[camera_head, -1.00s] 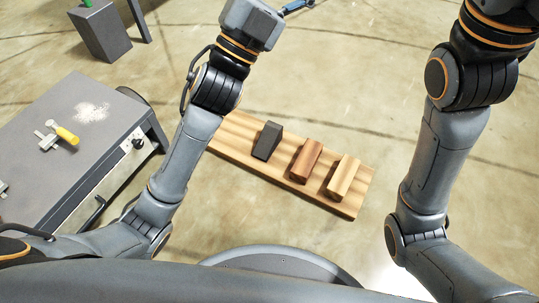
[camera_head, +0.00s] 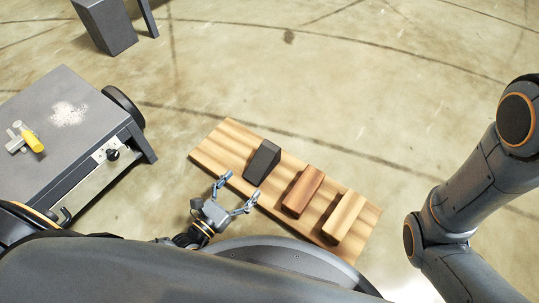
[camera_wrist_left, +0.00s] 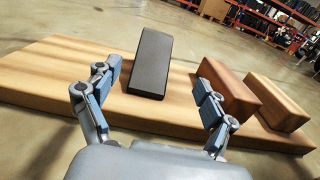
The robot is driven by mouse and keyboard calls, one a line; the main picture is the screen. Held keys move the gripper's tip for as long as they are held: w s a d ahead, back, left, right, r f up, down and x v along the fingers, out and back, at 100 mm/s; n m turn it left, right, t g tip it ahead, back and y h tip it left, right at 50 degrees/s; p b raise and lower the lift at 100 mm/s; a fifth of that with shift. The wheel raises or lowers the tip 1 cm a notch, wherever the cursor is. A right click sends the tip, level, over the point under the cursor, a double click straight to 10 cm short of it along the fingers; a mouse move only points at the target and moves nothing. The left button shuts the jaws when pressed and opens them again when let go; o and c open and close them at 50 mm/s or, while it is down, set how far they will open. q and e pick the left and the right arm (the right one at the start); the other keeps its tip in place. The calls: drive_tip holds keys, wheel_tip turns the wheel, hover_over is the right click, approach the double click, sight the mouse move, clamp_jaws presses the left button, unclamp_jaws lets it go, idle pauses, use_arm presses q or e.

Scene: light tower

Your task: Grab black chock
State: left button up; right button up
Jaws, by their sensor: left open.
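The black chock (camera_head: 262,162) is a dark wedge block on a striped wooden board (camera_head: 213,156) on the floor. It also shows in the left wrist view (camera_wrist_left: 150,64), ahead of my left gripper and between its fingers in line of sight. My left gripper (camera_head: 238,192) is open and empty, at the near edge of the board, short of the chock and apart from it. The wrist view shows both blue-padded fingers (camera_wrist_left: 156,97) spread wide. My right gripper is out of view; only my right arm shows at the right of the head view.
A reddish-brown block (camera_head: 303,191) and a light wooden block (camera_head: 344,216) stand on the board right of the chock. A grey cart (camera_head: 62,155) with a yellow-handled tool (camera_head: 32,141) is at the left. A dark box (camera_head: 105,27) stands farther back. Open floor lies beyond the board.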

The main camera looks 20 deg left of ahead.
sight(264, 156)
use_arm(q)
drive_tip(key=b+x, duration=0.2)
drive_tip(key=x, duration=0.4)
drive_tip(key=shift+w, duration=0.3)
drive_tip(key=b+x, duration=0.2)
drive_tip(key=x, duration=0.1)
drive_tip(key=b+x, duration=0.1)
drive_tip(key=x, duration=0.1)
drive_tip(key=shift+a+f, duration=0.25)
drive_tip(key=shift+f, duration=0.05)
drive_tip(key=shift+w+d, duration=0.1)
drive_tip(key=shift+w, duration=0.1)
drive_tip(key=shift+r, duration=0.1)
drive_tip(key=c, duration=1.6)
drive_tip(key=shift+r, duration=0.1)
drive_tip(key=shift+c, duration=0.4)
drive_tip(key=shift+w+r, duration=0.1)
